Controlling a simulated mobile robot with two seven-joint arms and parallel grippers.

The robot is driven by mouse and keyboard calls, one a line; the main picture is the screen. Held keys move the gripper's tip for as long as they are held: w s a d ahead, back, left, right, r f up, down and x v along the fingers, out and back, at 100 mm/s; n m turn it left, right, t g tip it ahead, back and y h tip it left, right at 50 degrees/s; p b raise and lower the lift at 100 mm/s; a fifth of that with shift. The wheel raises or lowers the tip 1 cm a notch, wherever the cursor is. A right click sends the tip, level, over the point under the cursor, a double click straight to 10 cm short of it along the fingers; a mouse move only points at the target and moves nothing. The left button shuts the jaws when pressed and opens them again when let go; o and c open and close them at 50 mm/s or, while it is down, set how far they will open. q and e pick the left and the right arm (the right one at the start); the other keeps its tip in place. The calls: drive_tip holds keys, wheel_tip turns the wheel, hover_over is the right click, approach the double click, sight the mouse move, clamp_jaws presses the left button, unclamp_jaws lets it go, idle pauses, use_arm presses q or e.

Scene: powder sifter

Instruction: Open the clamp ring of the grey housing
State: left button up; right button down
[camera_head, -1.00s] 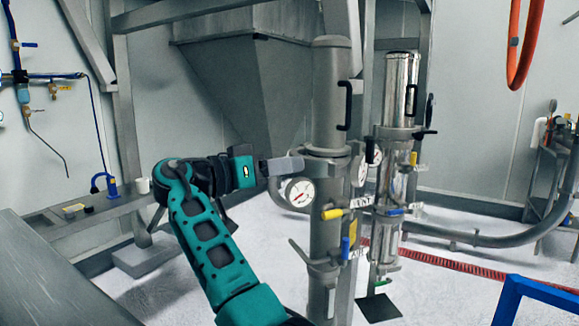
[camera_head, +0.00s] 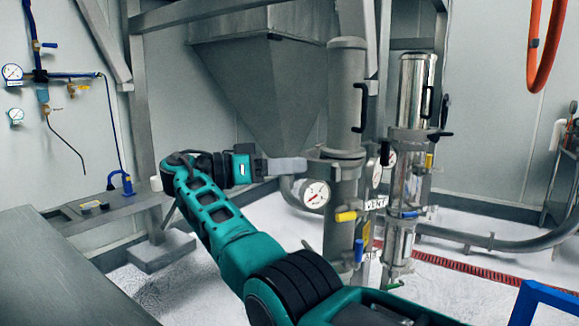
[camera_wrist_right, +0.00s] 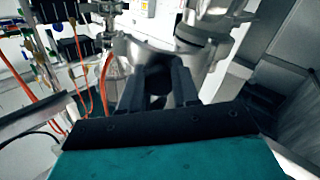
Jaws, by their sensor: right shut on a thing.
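The grey housing (camera_head: 347,100) stands upright as a tall matte cylinder right of centre in the head view. Its clamp ring (camera_head: 338,153) runs around it at mid-height, with a light grey lever (camera_head: 287,166) sticking out to the left. My right gripper (camera_head: 261,167) is at the outer end of this lever and is shut on it. In the right wrist view the two dark fingers (camera_wrist_right: 158,88) point towards a curved grey metal part. The fingers largely hide what is between them. My left gripper is in neither view.
A gauge (camera_head: 314,195) and a yellow-handled valve (camera_head: 346,216) sit just below the ring. A shiny steel housing (camera_head: 416,90) stands close on the right. A grey hopper (camera_head: 262,90) hangs behind. A bench (camera_head: 110,215) is at the left.

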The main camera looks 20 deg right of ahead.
drive_tip(key=shift+w+r, duration=0.1)
drive_tip(key=shift+r, duration=0.3)
drive_tip(key=c, duration=1.1)
unclamp_jaws()
drive_tip(key=shift+o, duration=1.4)
drive_tip(key=shift+f, duration=0.25)
drive_tip(key=shift+s+d+f+t, duration=0.1)
drive_tip(key=shift+s+t, duration=0.15)
drive_tip(key=shift+t, duration=0.15)
